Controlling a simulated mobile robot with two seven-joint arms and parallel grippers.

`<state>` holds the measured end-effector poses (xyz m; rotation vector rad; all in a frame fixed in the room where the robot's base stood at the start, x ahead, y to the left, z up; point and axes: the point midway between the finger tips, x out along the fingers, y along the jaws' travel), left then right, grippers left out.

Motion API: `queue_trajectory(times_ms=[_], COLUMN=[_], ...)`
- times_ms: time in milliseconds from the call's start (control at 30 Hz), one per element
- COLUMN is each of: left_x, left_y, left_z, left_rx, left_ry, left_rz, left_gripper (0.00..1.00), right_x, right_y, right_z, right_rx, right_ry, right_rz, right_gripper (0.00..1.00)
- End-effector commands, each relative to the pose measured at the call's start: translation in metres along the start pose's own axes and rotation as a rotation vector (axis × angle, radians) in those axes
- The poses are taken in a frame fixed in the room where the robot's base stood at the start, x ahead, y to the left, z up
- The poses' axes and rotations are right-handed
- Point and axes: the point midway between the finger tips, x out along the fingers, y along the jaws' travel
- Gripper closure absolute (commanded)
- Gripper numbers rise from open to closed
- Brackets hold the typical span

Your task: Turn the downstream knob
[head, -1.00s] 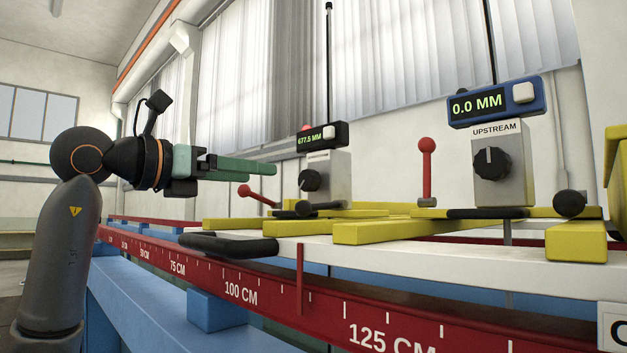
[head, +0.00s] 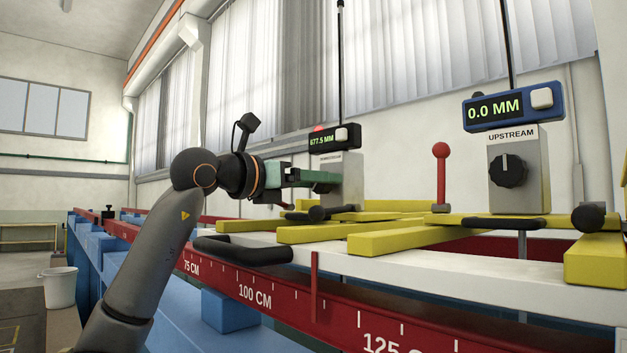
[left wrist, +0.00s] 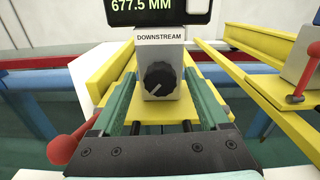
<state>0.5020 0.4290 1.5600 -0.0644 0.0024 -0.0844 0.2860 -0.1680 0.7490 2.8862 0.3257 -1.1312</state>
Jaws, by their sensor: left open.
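The downstream knob (left wrist: 160,79) is black with a white pointer line, on a pale box labelled DOWNSTREAM (left wrist: 159,40). In the left wrist view its pointer slants to the lower left. A black display (head: 333,138) above the box reads 677.5 MM. My left gripper (head: 325,178) is open, and its green fingers reach toward the front of the box; in the left wrist view the fingers (left wrist: 161,95) lie on either side of the knob with gaps, not touching it. In the head view the gripper hides the knob. My right gripper is not in view.
The upstream box (head: 517,170) with its own black knob and a blue display (head: 512,106) reading 0.0 MM stands to the right. A red-balled lever (head: 441,175) stands between the boxes. Yellow bars (head: 411,237) and a red ruled rail (head: 290,300) run below.

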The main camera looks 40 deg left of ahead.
Motion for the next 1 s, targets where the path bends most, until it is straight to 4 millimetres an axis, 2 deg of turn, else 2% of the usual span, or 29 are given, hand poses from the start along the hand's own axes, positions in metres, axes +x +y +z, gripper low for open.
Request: queue_trajectory(times_ms=[67, 700, 1000], left_x=[-0.0001, -0.0006, 0.0001], left_y=[0.0, 0.0002, 0.0002], left_z=[-0.0001, 0.0001, 0.0013], left_rx=[0.0, 0.0, 0.041], left_ry=[0.0, 0.0, 0.002], left_rz=[0.0, 0.0, 0.0], left_gripper=[0.26, 0.98, 1.0], right_x=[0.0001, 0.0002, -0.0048], right_y=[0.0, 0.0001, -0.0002], right_z=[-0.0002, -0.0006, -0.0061], right_rx=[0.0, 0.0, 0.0], right_ry=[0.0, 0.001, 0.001], right_rz=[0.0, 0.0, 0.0], right_gripper=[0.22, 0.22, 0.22])
